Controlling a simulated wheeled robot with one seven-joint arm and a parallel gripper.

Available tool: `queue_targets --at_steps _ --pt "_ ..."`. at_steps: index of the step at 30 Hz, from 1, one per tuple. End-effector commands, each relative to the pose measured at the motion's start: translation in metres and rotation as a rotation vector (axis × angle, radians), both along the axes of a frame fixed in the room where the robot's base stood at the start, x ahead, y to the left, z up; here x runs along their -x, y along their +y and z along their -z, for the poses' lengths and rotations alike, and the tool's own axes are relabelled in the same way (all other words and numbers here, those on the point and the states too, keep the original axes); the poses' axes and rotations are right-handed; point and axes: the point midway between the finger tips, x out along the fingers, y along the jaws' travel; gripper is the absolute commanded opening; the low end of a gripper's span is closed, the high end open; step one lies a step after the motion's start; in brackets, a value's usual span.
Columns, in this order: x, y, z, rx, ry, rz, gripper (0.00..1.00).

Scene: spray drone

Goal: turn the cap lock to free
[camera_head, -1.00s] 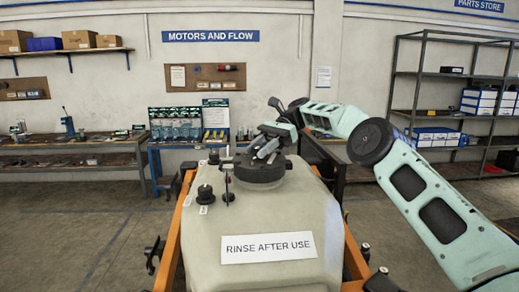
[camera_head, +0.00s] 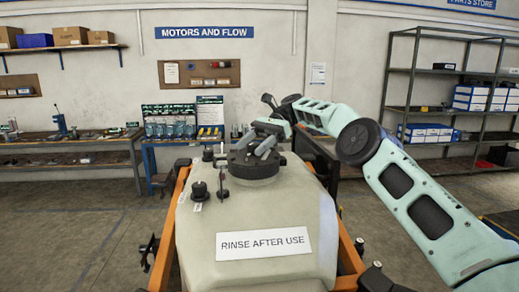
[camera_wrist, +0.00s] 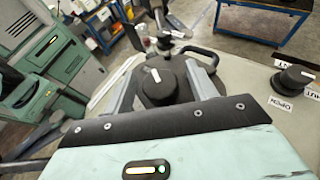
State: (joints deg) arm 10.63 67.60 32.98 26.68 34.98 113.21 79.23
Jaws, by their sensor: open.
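A large round black cap (camera_head: 254,168) sits on top of the pale tank (camera_head: 200,240). A black knob with a white pointer mark (camera_wrist: 158,88) stands in the middle of the wrist view. It appears to be the cap lock on that cap. My gripper (camera_head: 256,148) is over the cap, angled down onto it. In the wrist view its two grey fingers (camera_wrist: 162,78) are spread, one on each side of the knob. I cannot tell whether either finger touches the knob. The knob's lower part is partly hidden by my gripper's dark front edge.
A second black knob (camera_head: 199,190) with small white labels, one reading OPEN in the wrist view, stands left of the cap. A curved black handle (camera_wrist: 195,55) lies behind the cap lock.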

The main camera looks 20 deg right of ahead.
Motion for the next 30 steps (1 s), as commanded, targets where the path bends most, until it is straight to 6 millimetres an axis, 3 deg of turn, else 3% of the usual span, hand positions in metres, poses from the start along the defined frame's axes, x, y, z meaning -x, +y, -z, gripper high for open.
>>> queue_targets --at_steps 13,30 --pt "0.0007 -0.0013 -0.0004 0.002 0.001 0.044 0.57" --pt "0.0015 -0.0013 -0.0004 0.002 0.001 0.349 0.57"
